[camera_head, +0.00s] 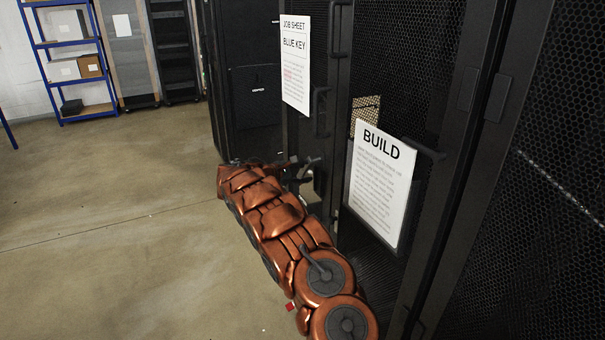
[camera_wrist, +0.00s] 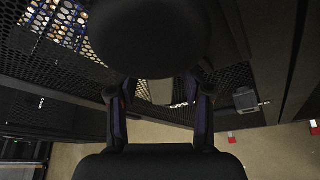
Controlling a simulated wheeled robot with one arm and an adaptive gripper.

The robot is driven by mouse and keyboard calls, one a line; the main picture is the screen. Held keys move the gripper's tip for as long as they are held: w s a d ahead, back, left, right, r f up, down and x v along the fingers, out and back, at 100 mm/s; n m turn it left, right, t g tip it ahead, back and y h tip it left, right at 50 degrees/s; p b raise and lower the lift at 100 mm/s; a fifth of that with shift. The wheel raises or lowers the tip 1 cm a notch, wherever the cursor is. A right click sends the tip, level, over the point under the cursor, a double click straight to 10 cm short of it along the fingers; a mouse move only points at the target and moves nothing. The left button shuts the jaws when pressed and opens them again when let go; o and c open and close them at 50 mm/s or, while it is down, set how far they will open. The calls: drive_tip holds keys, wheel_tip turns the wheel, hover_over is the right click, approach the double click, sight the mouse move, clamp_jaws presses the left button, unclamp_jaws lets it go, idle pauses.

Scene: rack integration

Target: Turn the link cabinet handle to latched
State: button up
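Black cabinets with mesh doors line the right side of the head view; no label there names the link cabinet. A dark upright handle (camera_head: 321,112) is on the door edge below the job sheet. My copper arm reaches along the cabinets, and my gripper (camera_head: 304,168) is at its far end, close to the cabinet front and small in this view. In the wrist view my gripper (camera_wrist: 160,92) has its two fingers spread apart. A grey latch-like block (camera_wrist: 247,98) sits right of the fingers. Contact with a handle cannot be made out.
A "JOB SHEET BLUE KEY" paper (camera_head: 296,65) and a "BUILD" paper (camera_head: 381,182) hang on the cabinet fronts. A blue shelf (camera_head: 62,45) with boxes stands at the back left. The concrete floor (camera_head: 110,220) on the left is open.

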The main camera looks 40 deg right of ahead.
drive_tip(key=v, duration=1.2)
drive_tip(key=shift+c, duration=0.4)
